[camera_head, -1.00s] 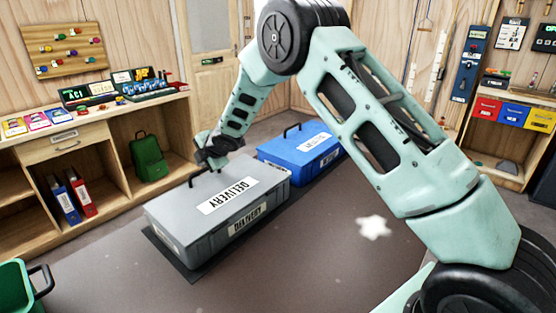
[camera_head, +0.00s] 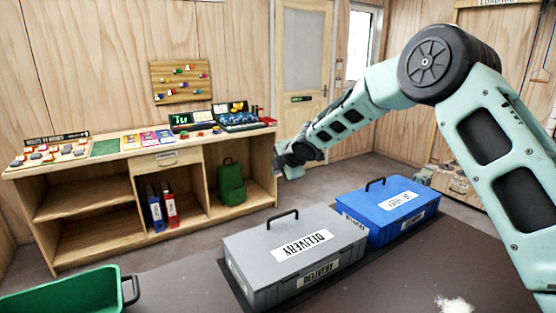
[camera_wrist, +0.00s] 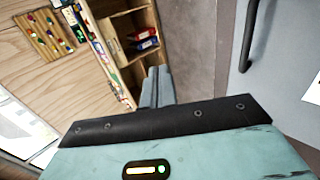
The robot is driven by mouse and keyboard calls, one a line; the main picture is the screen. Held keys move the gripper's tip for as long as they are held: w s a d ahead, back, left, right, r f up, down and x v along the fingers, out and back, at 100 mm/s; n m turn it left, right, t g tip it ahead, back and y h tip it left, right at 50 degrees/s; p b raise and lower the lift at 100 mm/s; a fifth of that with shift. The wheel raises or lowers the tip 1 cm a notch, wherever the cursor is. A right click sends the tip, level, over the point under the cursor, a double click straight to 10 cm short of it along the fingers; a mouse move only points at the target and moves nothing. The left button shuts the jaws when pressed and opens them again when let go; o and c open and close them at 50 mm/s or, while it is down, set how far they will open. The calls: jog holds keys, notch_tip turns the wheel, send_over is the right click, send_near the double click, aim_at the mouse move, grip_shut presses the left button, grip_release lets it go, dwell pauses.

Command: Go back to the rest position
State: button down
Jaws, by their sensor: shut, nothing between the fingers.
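My gripper (camera_head: 287,168) is at the end of my raised arm, above and behind the grey delivery box in the head view. Its fingers also show in the wrist view (camera_wrist: 158,88), shut together with nothing between them. The grey box (camera_head: 262,252) has a closed lid, a dark handle and DELIVERY labels. Its handle (camera_wrist: 248,38) shows close by at the upper right of the wrist view. My gripper is apart from the box.
A blue box (camera_head: 395,213) stands right of the grey one on the dark surface. A green crate (camera_head: 65,295) is at the lower left. A wooden counter (camera_head: 110,157) with shelves, binders and a green backpack (camera_head: 231,182) lines the wall. A door (camera_head: 301,85) stands behind.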

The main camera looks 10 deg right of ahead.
jog(key=s+a+r+m+g, duration=0.25)
jog(key=s+a, duration=0.25)
jog(key=s, duration=0.6)
jog(key=s+a+r+m+g, duration=0.2)
jog(key=s+a+m, duration=0.15)
jog(key=s, duration=0.85)
jog(key=s+d+f+m+g, duration=0.1)
jog(key=s+m, duration=0.1)
jog(key=s, duration=0.8)
jog(key=s+d+m+g+h, duration=0.1)
jog(key=s+m+g, duration=0.1)
jog(key=s, duration=0.9)
jog(key=s+d+f+m+g+h, duration=0.1)
jog(key=s+m, duration=0.2)
jog(key=s, duration=0.7)
jog(key=shift+s+d+f+m+g, duration=0.15)
jog(key=shift+d+f+m+g, duration=0.15)
jog(key=shift+d+m+g, duration=0.1)
